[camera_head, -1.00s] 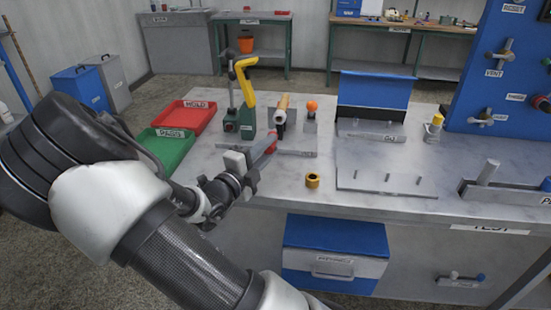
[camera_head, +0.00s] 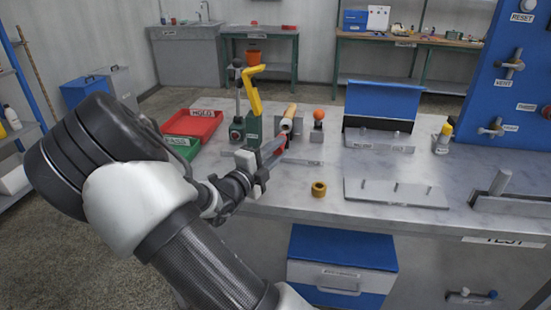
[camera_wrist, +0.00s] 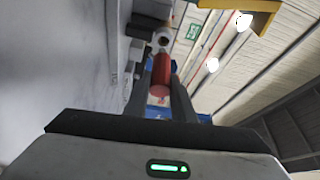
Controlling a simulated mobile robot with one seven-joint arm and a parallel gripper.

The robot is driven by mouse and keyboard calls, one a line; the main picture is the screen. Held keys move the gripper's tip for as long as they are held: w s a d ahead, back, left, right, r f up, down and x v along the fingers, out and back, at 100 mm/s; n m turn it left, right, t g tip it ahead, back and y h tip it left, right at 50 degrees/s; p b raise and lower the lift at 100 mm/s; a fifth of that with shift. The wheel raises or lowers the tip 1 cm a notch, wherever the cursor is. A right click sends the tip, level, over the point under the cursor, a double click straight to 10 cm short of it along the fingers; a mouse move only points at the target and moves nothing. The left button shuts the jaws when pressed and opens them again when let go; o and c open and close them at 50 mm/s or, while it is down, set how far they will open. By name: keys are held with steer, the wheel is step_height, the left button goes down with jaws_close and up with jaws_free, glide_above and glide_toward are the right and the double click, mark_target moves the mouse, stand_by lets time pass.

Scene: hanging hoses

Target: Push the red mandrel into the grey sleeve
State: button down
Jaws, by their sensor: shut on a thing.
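The red mandrel (camera_wrist: 162,72) is gripped between the two fingers of my gripper (camera_wrist: 166,98) in the wrist view. In the head view the mandrel (camera_head: 281,142) shows as a small red piece at the fingertips of my gripper (camera_head: 272,149). The grey sleeve (camera_head: 284,127) is on the bench just beyond it, with a tan rod-like part (camera_head: 291,110) behind. In the wrist view a round opening (camera_wrist: 163,41) lies just past the mandrel's far end. I cannot tell whether the mandrel touches the sleeve.
A yellow bent arm (camera_head: 253,90) on a green stand is left of the sleeve, and an orange ball (camera_head: 319,114) on a post is right. A brass ring (camera_head: 319,189) and a pegged plate (camera_head: 396,193) are nearer. A red tray (camera_head: 192,124) is at left.

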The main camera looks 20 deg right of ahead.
steer(key=shift+w+d+b, duration=0.35)
steer(key=shift+w+d, duration=0.15)
steer(key=shift+w, duration=0.3)
steer(key=shift+b, duration=0.55)
steer(key=shift+w+d, duration=0.55)
steer(key=shift+w, duration=0.2)
steer(key=shift+w+d, duration=0.55)
steer(key=shift+w, duration=0.2)
stand_by(3.4)
steer(key=shift+w+d+r, duration=0.15)
steer(key=shift+w+d, duration=0.05)
steer(key=shift+w, duration=0.1)
stand_by(0.7)
steer(key=c, duration=1.4)
jaws_free()
